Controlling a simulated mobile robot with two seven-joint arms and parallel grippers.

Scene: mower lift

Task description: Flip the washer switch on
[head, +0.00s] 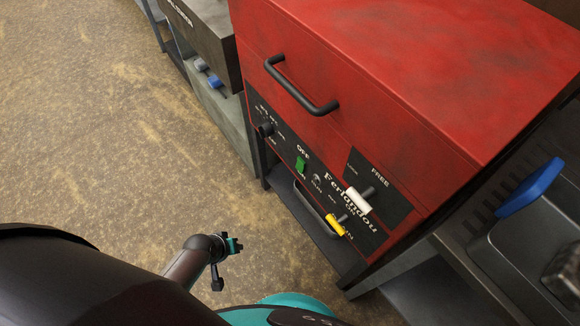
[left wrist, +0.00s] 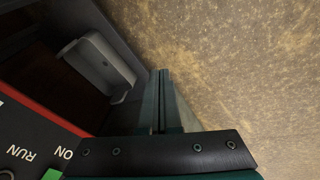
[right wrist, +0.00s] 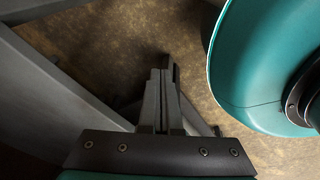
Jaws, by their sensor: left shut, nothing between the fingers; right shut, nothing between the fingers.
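The washer (head: 430,75) is a red box-shaped machine with a black front panel. Its switch (head: 301,164) is a small green rocker on that panel, with OFF printed above it. I cannot tell which way it is tilted. In the left wrist view a bit of green (left wrist: 52,174) shows at the lower edge beside the word ON. My left gripper (head: 235,243) is below and left of the switch in the head view, over the floor and apart from the panel. Its fingers (left wrist: 160,73) are shut and empty. My right gripper (right wrist: 168,62) is shut and empty, away from the panel.
The panel also carries a black knob (head: 265,130), a white-handled lever (head: 358,200) and a yellow-handled lever (head: 336,226). A black handle (head: 302,92) sticks out above. A sink unit with a blue lever (head: 531,187) stands at right. Floor (head: 110,130) at left is clear.

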